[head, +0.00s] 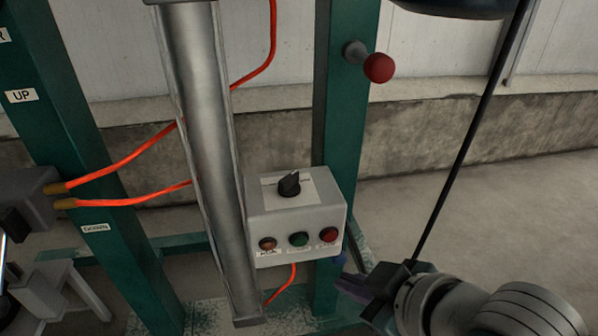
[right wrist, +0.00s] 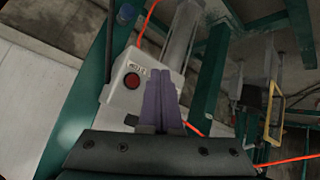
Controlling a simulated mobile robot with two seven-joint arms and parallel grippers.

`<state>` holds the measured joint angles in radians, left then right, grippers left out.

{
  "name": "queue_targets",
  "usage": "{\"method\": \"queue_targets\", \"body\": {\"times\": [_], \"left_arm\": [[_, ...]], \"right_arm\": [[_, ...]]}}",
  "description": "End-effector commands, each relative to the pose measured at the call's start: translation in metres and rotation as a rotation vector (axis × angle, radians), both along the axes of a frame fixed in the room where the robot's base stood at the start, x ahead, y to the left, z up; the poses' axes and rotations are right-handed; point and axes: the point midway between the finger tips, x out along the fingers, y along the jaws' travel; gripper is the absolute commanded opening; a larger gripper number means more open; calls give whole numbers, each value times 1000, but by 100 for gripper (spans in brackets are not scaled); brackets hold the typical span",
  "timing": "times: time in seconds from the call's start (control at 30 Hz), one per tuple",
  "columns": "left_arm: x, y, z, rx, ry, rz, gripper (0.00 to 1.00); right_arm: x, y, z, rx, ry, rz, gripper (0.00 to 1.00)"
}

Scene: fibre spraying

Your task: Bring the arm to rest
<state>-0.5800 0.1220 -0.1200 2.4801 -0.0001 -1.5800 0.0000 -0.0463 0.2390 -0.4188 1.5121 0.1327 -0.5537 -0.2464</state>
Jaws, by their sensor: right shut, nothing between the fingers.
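My right gripper (head: 345,284) comes in from the lower right in the head view, with its purple fingers just below and right of the control box (head: 323,193). In the right wrist view the fingers (right wrist: 161,82) are pressed together and empty. They overlap the box in that picture, beside its red button (right wrist: 132,81). I cannot tell whether they touch the box. My left gripper is not in view.
The box carries a black knob (head: 289,184) and a row of buttons. A grey cylinder (head: 200,120) and green posts (head: 345,120) stand beside it, with orange hoses (head: 130,155). A red ball-ended lever (head: 378,68) sticks out above. Open floor lies right.

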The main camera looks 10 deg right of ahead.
Motion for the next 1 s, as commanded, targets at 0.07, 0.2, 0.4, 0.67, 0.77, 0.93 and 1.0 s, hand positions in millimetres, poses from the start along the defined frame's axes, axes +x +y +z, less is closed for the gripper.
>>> {"method": "queue_targets", "body": {"times": [0.07,0.2,0.4,0.67,0.77,0.93,1.0], "left_arm": [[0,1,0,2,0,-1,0],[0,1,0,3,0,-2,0],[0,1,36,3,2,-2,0],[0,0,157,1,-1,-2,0],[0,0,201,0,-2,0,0],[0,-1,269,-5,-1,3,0],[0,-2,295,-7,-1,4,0]], "right_arm": [[0,0,0,0,0,0,0],[0,0,0,0,0,0,0],[-12,1,40,12,40,-24,0],[-74,-14,182,42,240,-174,0],[-102,-27,238,43,321,-250,0],[-152,-51,330,33,449,-387,0],[-173,-62,367,26,498,-444,0]]}}
